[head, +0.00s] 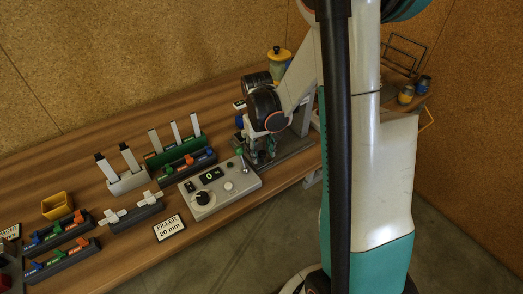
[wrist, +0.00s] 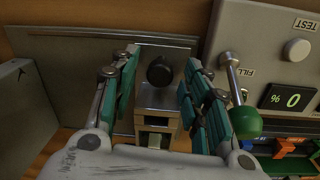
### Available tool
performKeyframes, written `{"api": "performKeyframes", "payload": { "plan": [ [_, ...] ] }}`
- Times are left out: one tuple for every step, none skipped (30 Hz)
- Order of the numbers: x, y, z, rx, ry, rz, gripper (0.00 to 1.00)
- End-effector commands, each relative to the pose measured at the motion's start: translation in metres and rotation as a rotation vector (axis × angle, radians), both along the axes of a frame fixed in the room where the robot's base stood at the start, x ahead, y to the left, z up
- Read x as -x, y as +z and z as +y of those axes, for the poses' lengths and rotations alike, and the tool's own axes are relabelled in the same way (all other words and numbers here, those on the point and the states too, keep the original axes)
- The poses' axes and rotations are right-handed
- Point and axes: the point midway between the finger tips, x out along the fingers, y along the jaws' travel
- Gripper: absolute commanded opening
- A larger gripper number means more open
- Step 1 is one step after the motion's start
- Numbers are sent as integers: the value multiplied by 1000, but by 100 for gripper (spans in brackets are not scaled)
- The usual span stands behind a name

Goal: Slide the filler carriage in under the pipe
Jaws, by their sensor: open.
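In the wrist view, my gripper (wrist: 161,58) is open. Its teal-padded fingers stand on either side of a small metal block with a round black knob (wrist: 160,70), which looks like the filler carriage (wrist: 158,97). Gaps show on both sides of the knob, and I see no clear contact. Pale stepped parts lie at the block's near side. In the head view, my gripper (head: 262,153) is low at the bench, just right of the control box (head: 215,188); the carriage is mostly hidden there by my arm. I cannot make out the pipe for sure in either view.
The control box (wrist: 265,65) is close to my right finger in the wrist view. Its lever with a green knob (wrist: 245,122) is very near that finger. A grey plate (wrist: 25,115) stands at left. Racks of coloured clips (head: 185,165) and a FILLER 20 mm card (head: 169,228) are on the bench.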

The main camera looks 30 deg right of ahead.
Motion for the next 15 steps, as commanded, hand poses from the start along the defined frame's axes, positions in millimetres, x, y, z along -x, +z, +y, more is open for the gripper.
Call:
{"api": "performKeyframes", "payload": {
  "plan": [
    [0, 0, 0, 0, 0, 0, 36],
    [0, 0, 0, 0, 0, 0, 29],
    [0, 0, 0, 0, 0, 0, 20],
    [0, 0, 0, 0, 0, 0, 13],
    [0, 0, 0, 0, 0, 0, 7],
    [0, 0, 0, 0, 0, 0, 0],
    [0, 0, 0, 0, 0, 0, 0],
    [0, 0, 0, 0, 0, 0, 0],
    [0, 0, 0, 0, 0, 0, 0],
    [0, 0, 0, 0, 0, 0, 0],
    [0, 0, -1, 0, 0, 0, 0],
    [0, 0, -2, 0, -1, 0, 0],
    [0, 0, -5, 0, -1, 0, 0],
    [-1, 0, -8, 0, -2, 0, 0],
    [-1, 0, -13, 0, -3, 0, 0]
  ]
}}
